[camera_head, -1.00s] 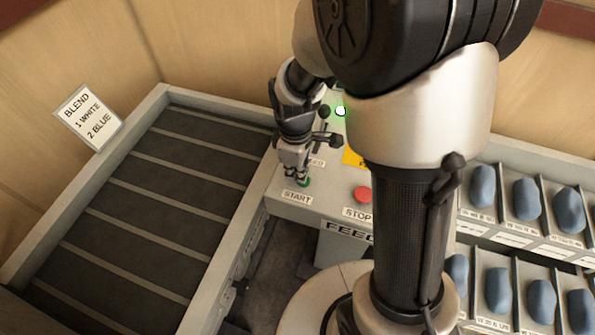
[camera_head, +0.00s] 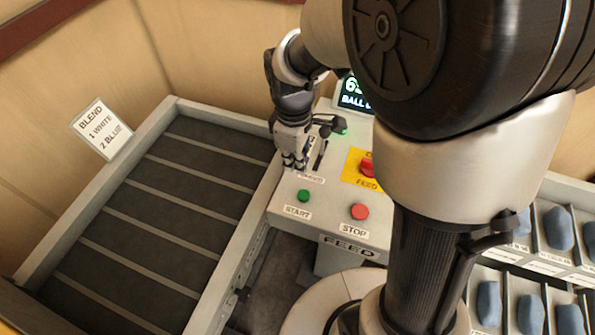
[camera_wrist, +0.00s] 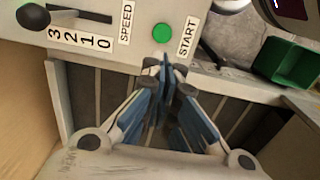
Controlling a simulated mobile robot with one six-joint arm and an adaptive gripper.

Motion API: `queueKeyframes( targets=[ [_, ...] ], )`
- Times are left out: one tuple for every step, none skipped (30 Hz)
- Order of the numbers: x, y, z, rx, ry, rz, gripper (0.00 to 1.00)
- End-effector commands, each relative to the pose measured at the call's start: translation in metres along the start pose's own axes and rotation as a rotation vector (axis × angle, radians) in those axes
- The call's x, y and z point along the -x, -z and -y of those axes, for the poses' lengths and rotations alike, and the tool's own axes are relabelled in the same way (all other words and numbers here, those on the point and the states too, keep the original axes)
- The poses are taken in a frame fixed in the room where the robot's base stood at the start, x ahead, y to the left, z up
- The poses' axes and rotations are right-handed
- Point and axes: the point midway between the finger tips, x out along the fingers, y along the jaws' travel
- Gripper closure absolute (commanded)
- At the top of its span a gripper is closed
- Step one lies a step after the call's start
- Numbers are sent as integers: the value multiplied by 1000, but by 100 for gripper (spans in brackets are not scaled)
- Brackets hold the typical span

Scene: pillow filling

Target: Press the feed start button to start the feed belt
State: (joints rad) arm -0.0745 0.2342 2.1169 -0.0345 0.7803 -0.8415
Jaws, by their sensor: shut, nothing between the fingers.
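The green START button (camera_head: 304,196) is on the grey control panel (camera_head: 330,224), in full view above its START label. The wrist view also shows the green button (camera_wrist: 163,33), just beyond my fingertips. My gripper (camera_head: 292,165) is shut and empty, above and behind the button in the head view, apart from it. In the wrist view my gripper (camera_wrist: 168,75) has its blue-padded fingers together. The dark slatted belt (camera_head: 165,215) lies left of the panel; whether it runs cannot be told.
A red STOP button (camera_head: 360,211) sits right of START. A red button (camera_head: 367,168) stands on a yellow plate behind it. The speed lever (camera_wrist: 32,16) has a black knob. A green light (camera_head: 343,131) glows near the display (camera_head: 354,92). Bins with blue pieces (camera_head: 557,228) are at right.

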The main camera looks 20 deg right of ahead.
Motion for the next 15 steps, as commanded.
queueKeyframes(
  targets=[
    [9,1,-1,0,-2,-2,100],
    [12,1,-1,0,-2,-2,100],
    [15,1,-1,0,-2,-2,100],
    [16,1,-1,0,-2,-2,100],
    [18,0,-1,0,-1,-1,100],
    [19,0,0,0,-1,-1,100],
    [20,0,0,0,-1,-1,100],
    [20,0,0,0,-1,-1,100],
    [21,0,0,0,0,-1,100],
    [21,0,0,0,0,-1,100],
    [21,0,0,0,0,-1,100],
    [20,0,0,0,-1,-1,100],
    [20,0,0,0,-1,-1,100],
    [20,0,0,0,-1,-1,100],
    [20,0,0,0,-1,-1,100]
  ],
)
